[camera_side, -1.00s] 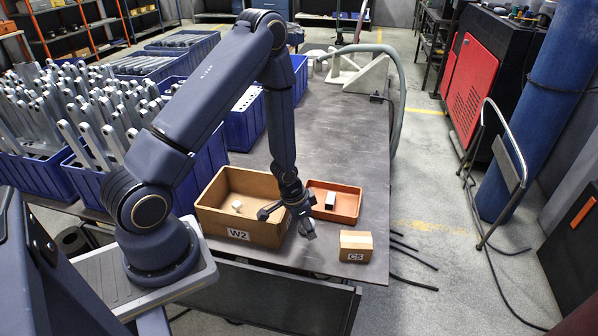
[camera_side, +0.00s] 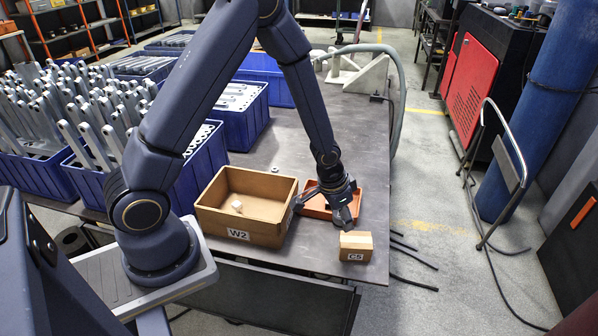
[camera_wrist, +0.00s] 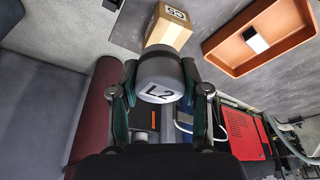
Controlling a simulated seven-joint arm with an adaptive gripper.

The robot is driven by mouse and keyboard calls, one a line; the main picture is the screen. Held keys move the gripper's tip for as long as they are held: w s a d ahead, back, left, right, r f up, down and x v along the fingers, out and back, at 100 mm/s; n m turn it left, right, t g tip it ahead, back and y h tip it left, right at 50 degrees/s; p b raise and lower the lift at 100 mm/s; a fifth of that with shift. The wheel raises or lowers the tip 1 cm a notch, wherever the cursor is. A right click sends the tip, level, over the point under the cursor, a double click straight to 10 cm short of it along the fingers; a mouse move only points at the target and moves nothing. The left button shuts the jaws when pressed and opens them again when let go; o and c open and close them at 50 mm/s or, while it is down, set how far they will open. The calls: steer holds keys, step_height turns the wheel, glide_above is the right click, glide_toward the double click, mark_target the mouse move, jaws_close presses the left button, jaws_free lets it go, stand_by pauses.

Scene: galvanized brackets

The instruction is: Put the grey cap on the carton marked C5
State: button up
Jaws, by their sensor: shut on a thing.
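My gripper (camera_side: 343,212) is shut on a grey, round-topped cap (camera_wrist: 162,76) marked L2. In the wrist view, the two fingers of my gripper (camera_wrist: 160,92) press on its opposite sides. The carton marked C5 (camera_side: 356,247) is a small brown box near the table's front right corner. My gripper hangs above and just behind it in the side view, and the cap looks apart from it. The carton also shows in the wrist view (camera_wrist: 168,31), partly behind the cap, with its label upside down.
An orange tray (camera_side: 314,209) lies behind the carton, partly hidden by my gripper. A larger box marked W2 (camera_side: 265,228) stands left, with a small pale block (camera_side: 237,206) inside. Blue crates (camera_side: 255,117) stand farther back.

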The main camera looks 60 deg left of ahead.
glide_above(359, 239)
steer(key=s, duration=0.1)
step_height(359, 239, down, 6)
steer(key=shift+s+a+f, duration=0.1)
steer(key=shift+s, duration=0.05)
steer(key=shift+x, duration=1.8)
steer(key=shift+s+a+f, duration=0.1)
steer(key=shift+s+f, duration=0.05)
steer(key=shift+s, duration=0.05)
steer(key=o, duration=1.2)
